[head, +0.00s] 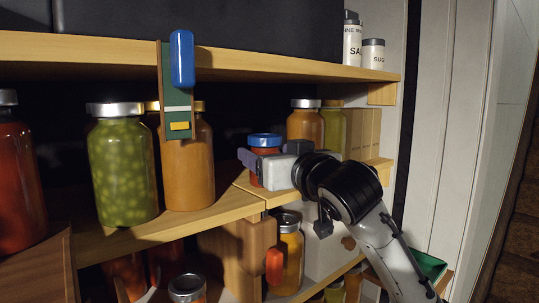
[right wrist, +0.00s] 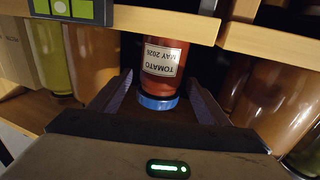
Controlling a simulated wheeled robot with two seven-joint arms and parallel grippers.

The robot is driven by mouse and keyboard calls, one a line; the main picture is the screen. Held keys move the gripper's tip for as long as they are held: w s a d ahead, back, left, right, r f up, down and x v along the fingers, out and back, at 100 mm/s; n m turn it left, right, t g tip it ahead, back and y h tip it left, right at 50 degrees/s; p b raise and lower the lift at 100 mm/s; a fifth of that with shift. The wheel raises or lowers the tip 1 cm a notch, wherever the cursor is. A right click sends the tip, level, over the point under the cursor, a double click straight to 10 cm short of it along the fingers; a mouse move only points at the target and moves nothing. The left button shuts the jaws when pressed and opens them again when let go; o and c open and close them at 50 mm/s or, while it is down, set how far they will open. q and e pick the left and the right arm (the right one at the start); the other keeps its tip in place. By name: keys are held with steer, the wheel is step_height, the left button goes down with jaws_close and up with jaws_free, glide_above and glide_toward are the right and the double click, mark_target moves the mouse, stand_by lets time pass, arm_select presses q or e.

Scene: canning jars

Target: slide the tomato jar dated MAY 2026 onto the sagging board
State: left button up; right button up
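The tomato jar (head: 263,170) has a blue lid and red contents and stands on the right part of the middle shelf. Its label, TOMATO MAY 2026, reads upside down in the right wrist view (right wrist: 160,60). My right gripper (head: 273,158) is open, with one finger on each side of the jar; the wrist view shows its fingers (right wrist: 160,100) apart with slim gaps beside the jar. The left shelf board (head: 180,230) meets the right board (head: 325,190) at a seam left of the jar; it looks lower there, but I cannot tell how much it sags. My left gripper is out of view.
A green jar (head: 122,170) and an orange jar (head: 187,172) stand on the left board. A green strip with a blue handle (head: 182,60) hangs before the orange jar. A wooden post (head: 257,245) stands below the seam. More jars stand behind the gripper (head: 306,122).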

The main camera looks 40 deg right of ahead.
steer(key=shift+f, duration=0.15)
steer(key=s+a+b, duration=0.2)
steer(key=s+b, duration=0.2)
steer(key=s, duration=0.6)
stand_by(0.6)
steer(key=shift+s, duration=0.1)
